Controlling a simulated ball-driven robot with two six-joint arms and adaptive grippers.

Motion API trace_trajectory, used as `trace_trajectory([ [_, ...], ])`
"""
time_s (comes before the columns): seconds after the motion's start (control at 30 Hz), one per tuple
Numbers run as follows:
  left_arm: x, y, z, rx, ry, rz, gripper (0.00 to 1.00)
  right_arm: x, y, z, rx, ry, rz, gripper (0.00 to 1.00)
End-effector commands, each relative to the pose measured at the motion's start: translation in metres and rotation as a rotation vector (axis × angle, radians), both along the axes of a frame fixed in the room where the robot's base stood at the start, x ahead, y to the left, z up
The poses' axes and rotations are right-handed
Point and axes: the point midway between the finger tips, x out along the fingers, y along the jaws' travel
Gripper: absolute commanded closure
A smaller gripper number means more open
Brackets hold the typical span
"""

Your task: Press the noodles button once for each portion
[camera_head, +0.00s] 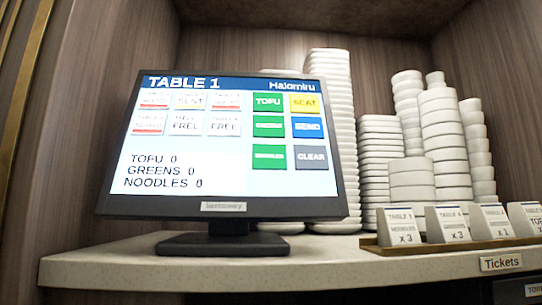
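A touch screen (215,179) stands on the counter, headed "TABLE 1". Its green noodles button (268,157) is the lowest of three green buttons, under the tofu button (268,102) and a middle green button (268,126) whose label is too small to read. The count lines (163,172) read tofu 0, greens 0, noodles 0. A yellow seat button (304,103), a blue send button (307,127) and a grey clear button (311,157) form the column to the right. Neither of my grippers is in view.
White stacked dishes (440,140) fill the shelf behind and right of the screen. Paper tickets (447,224) stand in a wooden holder (428,247) at the right, above a "Tickets" label (500,262). The counter (95,262) is bare left of the screen's base.

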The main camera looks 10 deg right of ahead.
Motion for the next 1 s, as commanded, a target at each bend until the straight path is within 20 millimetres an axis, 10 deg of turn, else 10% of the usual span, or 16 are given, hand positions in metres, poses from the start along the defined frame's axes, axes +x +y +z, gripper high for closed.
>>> trace_trajectory([
  [0.2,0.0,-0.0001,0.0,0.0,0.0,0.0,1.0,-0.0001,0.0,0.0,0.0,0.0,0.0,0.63],
  [0.5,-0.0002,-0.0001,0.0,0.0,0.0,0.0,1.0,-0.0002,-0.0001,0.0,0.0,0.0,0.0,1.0],
  [1.0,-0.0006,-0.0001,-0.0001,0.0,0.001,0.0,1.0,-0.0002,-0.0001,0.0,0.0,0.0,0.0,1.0],
])
